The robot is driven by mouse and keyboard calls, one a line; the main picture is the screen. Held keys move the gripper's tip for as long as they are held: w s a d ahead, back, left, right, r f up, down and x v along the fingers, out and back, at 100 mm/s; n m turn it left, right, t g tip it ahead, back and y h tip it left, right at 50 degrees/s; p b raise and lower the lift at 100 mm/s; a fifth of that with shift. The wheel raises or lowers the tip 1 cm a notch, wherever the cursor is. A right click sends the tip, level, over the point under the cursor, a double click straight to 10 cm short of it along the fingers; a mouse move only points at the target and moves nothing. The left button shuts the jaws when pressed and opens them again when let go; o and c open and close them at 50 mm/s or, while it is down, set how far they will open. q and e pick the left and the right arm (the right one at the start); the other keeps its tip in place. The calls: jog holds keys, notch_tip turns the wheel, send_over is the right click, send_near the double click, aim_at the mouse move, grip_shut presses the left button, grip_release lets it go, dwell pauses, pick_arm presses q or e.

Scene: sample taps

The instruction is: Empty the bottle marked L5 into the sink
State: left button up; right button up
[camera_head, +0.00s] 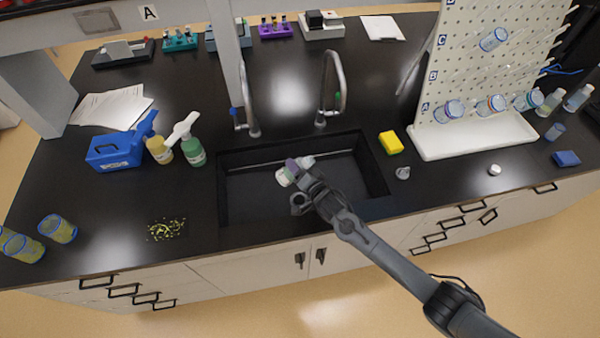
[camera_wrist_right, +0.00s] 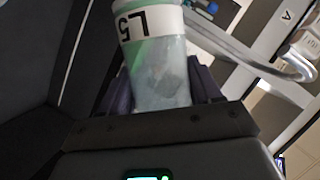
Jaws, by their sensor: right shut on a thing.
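The bottle marked L5 (camera_wrist_right: 158,65) fills the middle of the right wrist view, between my gripper's dark fingers, with its label reading sideways or upside down. In the head view the bottle (camera_head: 284,177) is a small pale shape with green, lying tilted over the sink (camera_head: 235,198). My right gripper (camera_head: 297,168) is shut on it, above the left-middle part of the black basin. It also shows in the wrist view (camera_wrist_right: 160,98). The bottle's mouth and any liquid flow cannot be made out. My left gripper is not in view.
Two taps (camera_head: 246,110) (camera_head: 328,95) stand behind the sink. A yellow sponge (camera_head: 391,142) and a drying rack (camera_head: 485,60) are to the right. Spray bottles (camera_head: 193,150), a blue box (camera_head: 114,152) and green-yellow scraps (camera_head: 166,229) are to the left.

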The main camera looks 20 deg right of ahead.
jog(key=m+t+y+b, duration=0.1)
jog(key=m+b, duration=0.2)
jog(key=shift+a+r, duration=0.1)
jog(key=shift+a, duration=0.05)
jog(key=m+b, duration=0.1)
jog(key=m+t+y+b, duration=0.1)
jog(key=m+b, duration=0.1)
jog(key=shift+a+r, duration=0.1)
jog(key=shift+r, duration=0.1)
jog(key=m+t+b, duration=0.1)
jog(key=m, duration=0.1)
jog(key=m+t+b, duration=0.1)
jog(key=m, duration=0.1)
jog(key=shift+r+m, duration=0.4)
jog(key=m, duration=0.1)
jog(key=m+t+b, duration=0.1)
jog(key=m, duration=0.1)
jog(key=shift+d+r+h, duration=0.2)
jog(key=shift+r+h, duration=0.1)
jog(key=shift+m+b, duration=0.3)
jog(key=shift+m, duration=0.1)
jog(key=shift+r, duration=0.1)
dwell(0.6)
